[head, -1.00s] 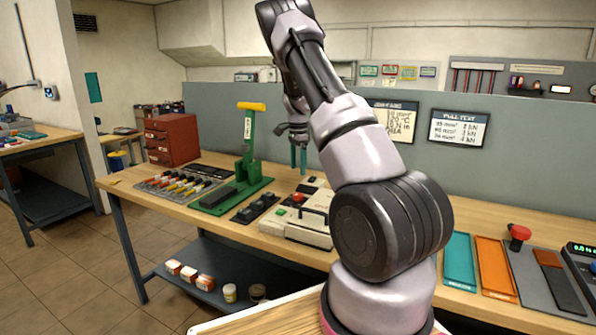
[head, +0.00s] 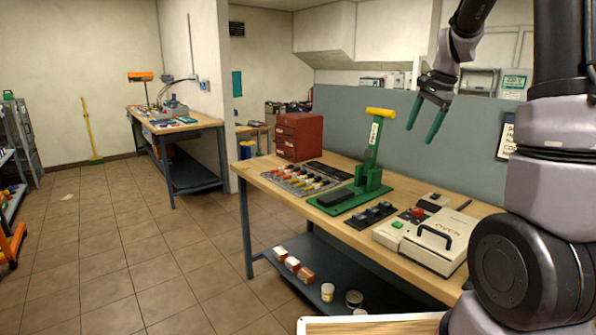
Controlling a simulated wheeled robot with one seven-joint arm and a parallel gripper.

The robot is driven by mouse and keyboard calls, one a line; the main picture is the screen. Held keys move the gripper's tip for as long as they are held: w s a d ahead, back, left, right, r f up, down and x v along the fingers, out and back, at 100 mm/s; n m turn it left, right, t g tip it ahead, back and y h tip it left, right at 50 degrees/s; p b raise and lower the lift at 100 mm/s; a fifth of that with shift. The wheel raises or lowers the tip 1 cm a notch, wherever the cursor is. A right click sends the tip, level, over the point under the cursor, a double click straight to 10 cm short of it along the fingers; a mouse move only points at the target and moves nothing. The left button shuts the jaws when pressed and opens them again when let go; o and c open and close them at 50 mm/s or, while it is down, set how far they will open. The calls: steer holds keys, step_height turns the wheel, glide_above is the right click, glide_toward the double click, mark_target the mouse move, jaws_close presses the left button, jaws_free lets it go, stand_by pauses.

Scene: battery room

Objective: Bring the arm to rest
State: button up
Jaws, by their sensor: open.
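My gripper (head: 427,121) is in the upper right of the head view, with its two green-tipped fingers spread apart, pointing down. Nothing is between them. It hangs in the air in front of the grey partition, above the workbench (head: 262,179) and to the right of the green lever press (head: 367,185) as seen here. My arm rises at the right edge of the view and its upper part is cut off by the frame.
The bench holds a red drawer cabinet (head: 300,137), a tool tray (head: 297,182), a black block row (head: 370,215) and a beige case (head: 425,240). Boxes and jars sit on its lower shelf (head: 262,262). The tiled floor (head: 130,245) at left is open. A second bench (head: 205,125) stands behind.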

steer(key=s+a+r+n+t, duration=0.1)
steer(key=s+a+r+n, duration=0.1)
steer(key=s, duration=0.6)
steer(key=s+a+r+n+t, duration=0.1)
steer(key=s+a+r+n, duration=0.2)
steer(key=s, duration=0.6)
steer(key=s+a+r+n+t, duration=0.2)
steer(key=s+a+r+n, duration=0.1)
steer(key=s, duration=0.5)
steer(key=shift+s+a+r+n, duration=0.2)
steer(key=shift+s+a+n, duration=0.2)
steer(key=shift+a, duration=0.45)
